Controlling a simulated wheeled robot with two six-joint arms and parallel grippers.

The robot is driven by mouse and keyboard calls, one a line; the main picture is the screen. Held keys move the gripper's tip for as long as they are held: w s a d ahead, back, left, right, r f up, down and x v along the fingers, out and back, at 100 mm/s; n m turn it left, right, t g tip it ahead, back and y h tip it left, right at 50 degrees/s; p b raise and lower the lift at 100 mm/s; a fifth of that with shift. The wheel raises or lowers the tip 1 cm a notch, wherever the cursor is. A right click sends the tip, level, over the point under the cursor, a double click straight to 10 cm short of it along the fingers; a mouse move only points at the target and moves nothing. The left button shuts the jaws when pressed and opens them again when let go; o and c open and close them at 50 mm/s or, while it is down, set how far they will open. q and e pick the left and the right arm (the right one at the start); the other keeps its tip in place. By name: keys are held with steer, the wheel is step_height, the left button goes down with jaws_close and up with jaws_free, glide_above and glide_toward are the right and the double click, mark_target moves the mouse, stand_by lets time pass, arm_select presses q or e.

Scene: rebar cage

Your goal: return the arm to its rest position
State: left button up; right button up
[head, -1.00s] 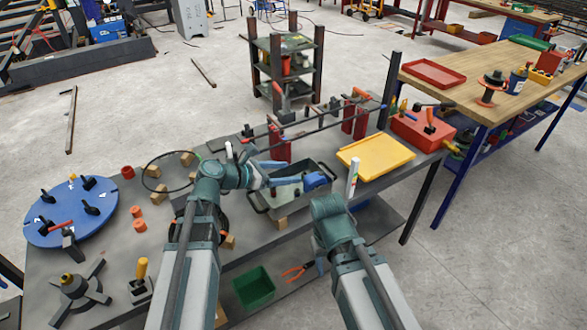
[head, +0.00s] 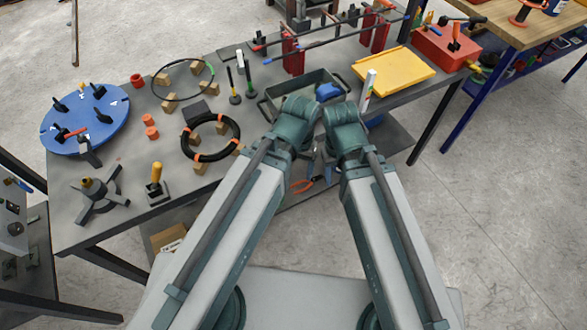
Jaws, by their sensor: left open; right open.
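My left arm reaches forward from the lower left and is folded at its front joint. My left gripper (head: 312,163) shows only as a small grey part beneath that joint. My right arm stands close beside it, also folded. My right gripper (head: 329,158) shows only in small part between the two arms. Both grippers are open, with nothing seen held, and most of their fingers are hidden by my arm links. They are near the front edge of the grey workbench (head: 222,171).
A dark tray (head: 275,103) with a blue object (head: 328,91) stands just beyond my arms. A black cable coil (head: 186,145) rests on wooden blocks. A blue disc (head: 62,140) is at the left, a yellow tray (head: 395,76) at the right. A white-topped post (head: 367,88) stands near my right arm.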

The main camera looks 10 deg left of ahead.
arm_select(q)
steer(key=shift+s+a+m+y, duration=0.4)
steer(key=shift+m+y, duration=0.1)
steer(key=shift+m, duration=0.3)
step_height(320, 180, up, 3)
steer(key=shift+f+p, duration=0.2)
steer(key=shift+p, duration=1.05)
